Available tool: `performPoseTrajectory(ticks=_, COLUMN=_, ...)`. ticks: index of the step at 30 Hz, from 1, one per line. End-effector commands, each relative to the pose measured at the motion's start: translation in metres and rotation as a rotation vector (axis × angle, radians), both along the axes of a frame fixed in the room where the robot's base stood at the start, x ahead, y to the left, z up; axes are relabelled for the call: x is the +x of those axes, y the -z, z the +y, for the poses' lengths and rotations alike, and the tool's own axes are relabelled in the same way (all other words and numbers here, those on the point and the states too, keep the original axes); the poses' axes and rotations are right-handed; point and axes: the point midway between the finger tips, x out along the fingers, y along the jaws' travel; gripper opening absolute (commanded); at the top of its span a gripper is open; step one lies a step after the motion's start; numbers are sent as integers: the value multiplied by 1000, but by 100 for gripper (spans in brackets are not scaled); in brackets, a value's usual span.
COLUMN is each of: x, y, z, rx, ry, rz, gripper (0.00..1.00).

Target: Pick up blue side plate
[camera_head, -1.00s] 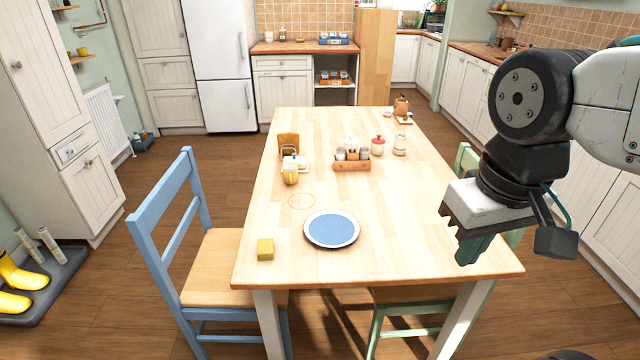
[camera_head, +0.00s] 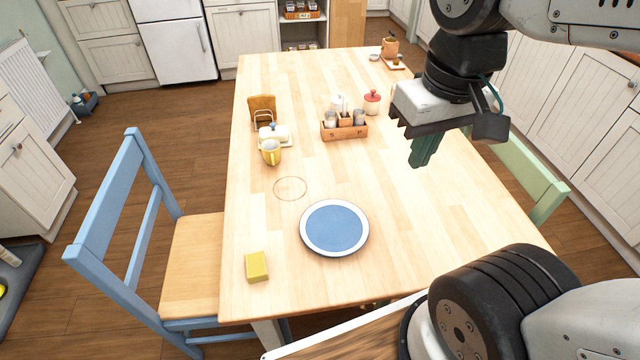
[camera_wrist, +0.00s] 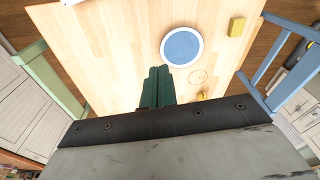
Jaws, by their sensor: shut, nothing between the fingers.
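The blue side plate (camera_head: 334,228) has a white rim and lies flat on the wooden table (camera_head: 420,220), near its front edge. It also shows in the wrist view (camera_wrist: 182,47), beyond the fingertips and a little to their right. My gripper (camera_head: 421,152) has green fingers and hangs above the right side of the table, up and right of the plate. In the wrist view the fingers (camera_wrist: 158,88) are together and hold nothing. The plate is fully in sight and apart from the gripper.
A yellow sponge (camera_head: 257,266) lies left of the plate. A yellow mug (camera_head: 270,152), a butter dish (camera_head: 274,133), a condiment caddy (camera_head: 344,126) and a red-lidded jar (camera_head: 372,102) stand farther back. A blue chair (camera_head: 110,210) is left, a green chair (camera_head: 528,175) right. Tabletop around the plate is clear.

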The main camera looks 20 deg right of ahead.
Motion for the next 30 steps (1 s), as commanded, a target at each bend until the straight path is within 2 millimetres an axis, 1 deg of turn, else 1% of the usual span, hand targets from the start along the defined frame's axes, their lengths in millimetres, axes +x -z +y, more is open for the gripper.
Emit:
performPoseTrajectory(ticks=5, x=50, y=10, z=3, rx=4, ry=28, rz=26, gripper=0)
performPoseTrajectory(ticks=6, x=63, y=14, z=4, rx=5, ry=36, rz=31, gripper=0)
performPoseTrajectory(ticks=8, x=82, y=21, z=6, rx=7, ry=47, rz=38, gripper=0)
performPoseTrajectory(ticks=12, x=126, y=42, z=11, rx=8, ry=72, rz=53, gripper=0)
performPoseTrajectory(ticks=14, x=145, y=54, z=14, rx=10, ry=83, rz=59, gripper=0)
performPoseTrajectory(ticks=18, x=186, y=86, z=20, rx=12, ry=108, rz=73, gripper=0)
performPoseTrajectory(ticks=20, x=202, y=103, z=23, rx=12, ry=119, rz=80, gripper=0)
performPoseTrajectory(ticks=21, x=213, y=115, z=25, rx=12, ry=127, rz=85, gripper=0)
performPoseTrajectory(ticks=23, x=228, y=132, z=28, rx=12, ry=137, rz=91, gripper=0)
performPoseTrajectory(ticks=24, x=236, y=145, z=30, rx=12, ry=144, rz=95, gripper=0)
performPoseTrajectory(ticks=27, x=254, y=172, z=34, rx=12, ry=158, rz=102, gripper=0)
performPoseTrajectory(ticks=30, x=267, y=193, z=37, rx=12, ry=171, rz=106, gripper=0)
